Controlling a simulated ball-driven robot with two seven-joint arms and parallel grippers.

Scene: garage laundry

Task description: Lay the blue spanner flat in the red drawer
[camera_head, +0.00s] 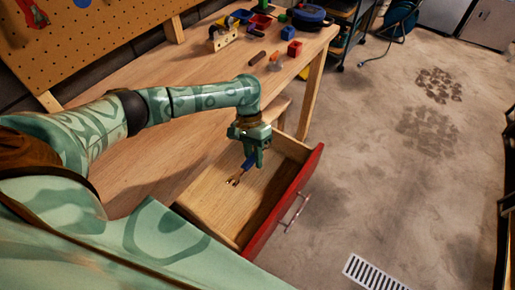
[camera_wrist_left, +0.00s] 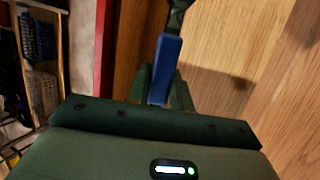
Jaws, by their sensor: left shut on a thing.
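The blue spanner (camera_head: 248,164) hangs from my left gripper (camera_head: 250,155), which is shut on its blue handle. Its metal jaw end points down and to the left, over the inside of the open red drawer (camera_head: 283,203). I cannot tell whether the tip touches the drawer floor. The blue handle (camera_wrist_left: 165,68) also shows between the fingers of the left gripper (camera_wrist_left: 165,90) in the left wrist view, with pale wood beyond. The drawer has a red front with a metal handle, and its bare wooden inside looks otherwise empty. My right gripper is not in view.
The wooden workbench (camera_head: 190,85) stands above and behind the drawer. A bench leg (camera_head: 311,92) stands beyond the drawer. Open concrete floor with a white grate (camera_head: 372,273) lies to the right.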

